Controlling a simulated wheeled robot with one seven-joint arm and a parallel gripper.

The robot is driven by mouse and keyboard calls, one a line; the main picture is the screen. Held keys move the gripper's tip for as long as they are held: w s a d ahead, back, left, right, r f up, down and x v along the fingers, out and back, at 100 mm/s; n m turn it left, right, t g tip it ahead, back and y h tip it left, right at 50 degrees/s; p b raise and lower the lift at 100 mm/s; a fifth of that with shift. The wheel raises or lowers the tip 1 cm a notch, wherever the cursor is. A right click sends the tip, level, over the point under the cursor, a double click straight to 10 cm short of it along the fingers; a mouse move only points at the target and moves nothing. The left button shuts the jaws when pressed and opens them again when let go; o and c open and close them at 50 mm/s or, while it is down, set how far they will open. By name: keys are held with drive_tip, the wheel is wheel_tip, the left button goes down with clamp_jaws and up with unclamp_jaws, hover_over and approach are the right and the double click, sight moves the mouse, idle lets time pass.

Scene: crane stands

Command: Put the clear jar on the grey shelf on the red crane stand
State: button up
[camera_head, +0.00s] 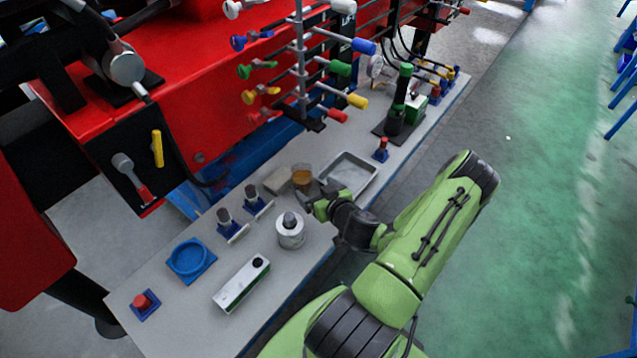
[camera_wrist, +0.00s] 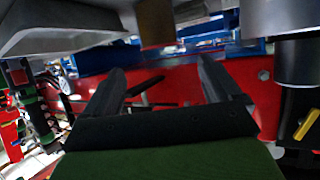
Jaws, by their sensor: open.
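The clear jar (camera_head: 302,174) with amber-brown contents stands upright on the grey shelf (camera_head: 325,232), which runs along the red crane stand (camera_head: 210,105). My gripper (camera_head: 313,194) is low over the shelf, just on the near side of the jar. In the wrist view my gripper (camera_wrist: 163,70) has its two dark fingers apart with nothing between them. A brown shape at the top of the wrist view, probably the jar (camera_wrist: 155,22), lies beyond the fingertips. Whether the fingers touch the jar cannot be told.
A grey metal tray (camera_head: 350,174) is right of the jar and a beige block (camera_head: 278,181) left of it. A white canister (camera_head: 290,232) stands near my gripper. A lever rack (camera_head: 302,70) rises behind. Bare shelf shows around the white box (camera_head: 242,284).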

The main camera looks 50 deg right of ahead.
drive_tip(key=w+a+r+n+g+y+p, duration=0.1)
drive_tip(key=a+r+n+g+y, duration=0.3)
drive_tip(key=a, duration=0.6)
drive_tip(key=w+a+r+n+g+y, duration=0.1)
drive_tip(key=a+r+n+g+y, duration=0.1)
drive_tip(key=a+r+n+y, duration=0.6)
drive_tip(key=s+a+r+m+h, duration=0.3)
drive_tip(key=s+r+m+h, duration=0.1)
drive_tip(key=s+r, duration=0.4)
drive_tip(key=s+a+r+m+g+h, duration=0.1)
drive_tip(key=s+a+r+m+h, duration=0.3)
drive_tip(key=s+r, duration=0.3)
drive_tip(key=shift+s+a+r+m, duration=0.15)
drive_tip(key=shift+s+r+m, duration=0.2)
drive_tip(key=shift+s, duration=0.35)
drive_tip(key=shift+r, duration=0.15)
